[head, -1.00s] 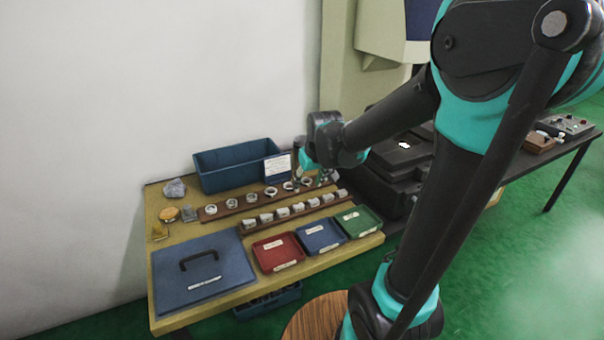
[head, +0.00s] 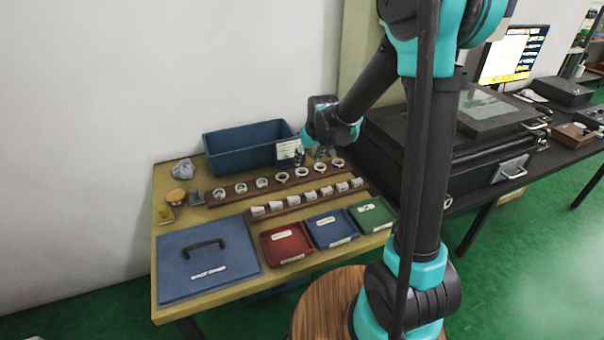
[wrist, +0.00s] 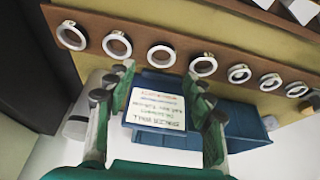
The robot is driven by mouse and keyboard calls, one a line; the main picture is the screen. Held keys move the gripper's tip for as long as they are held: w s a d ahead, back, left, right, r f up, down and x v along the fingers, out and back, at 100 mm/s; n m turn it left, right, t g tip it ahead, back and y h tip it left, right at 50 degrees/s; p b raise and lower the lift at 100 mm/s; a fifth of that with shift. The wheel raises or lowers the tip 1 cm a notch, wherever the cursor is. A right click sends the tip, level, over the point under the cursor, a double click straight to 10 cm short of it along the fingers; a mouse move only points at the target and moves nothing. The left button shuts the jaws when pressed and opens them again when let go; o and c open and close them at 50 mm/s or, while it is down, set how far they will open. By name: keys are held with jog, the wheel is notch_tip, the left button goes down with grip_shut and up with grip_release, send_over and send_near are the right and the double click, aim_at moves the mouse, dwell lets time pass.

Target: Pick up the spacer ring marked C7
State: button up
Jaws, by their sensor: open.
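Several pale spacer rings lie in a row on a brown wooden rail (head: 208,200). In the head view one ring (head: 262,183) is near the middle and another (head: 337,163) at the right end. In the wrist view the rings cross the top, among them one ring (wrist: 117,44) left of centre and one (wrist: 203,66) right of it. No C7 mark can be read, so I cannot tell which ring bears it. My gripper (head: 318,152) is above the rail's right part, its fingertips partly blurred. In the wrist view my gripper (wrist: 157,92) is open and empty.
A blue bin (head: 245,140) with a white label card (wrist: 158,108) stands behind the rail. Black equipment stands right.

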aim_at(302, 171)
jog(key=shift+x, duration=1.55)
jog(key=shift+a+x, duration=0.15)
jog(key=shift+x, duration=1.15)
jog(key=shift+a+x, duration=0.1)
jog(key=shift+x, duration=1.2)
jog(key=shift+w+r, duration=0.1)
jog(key=shift+w, duration=0.05)
jog(key=c, duration=1.1)
jog(key=shift+r, duration=0.1)
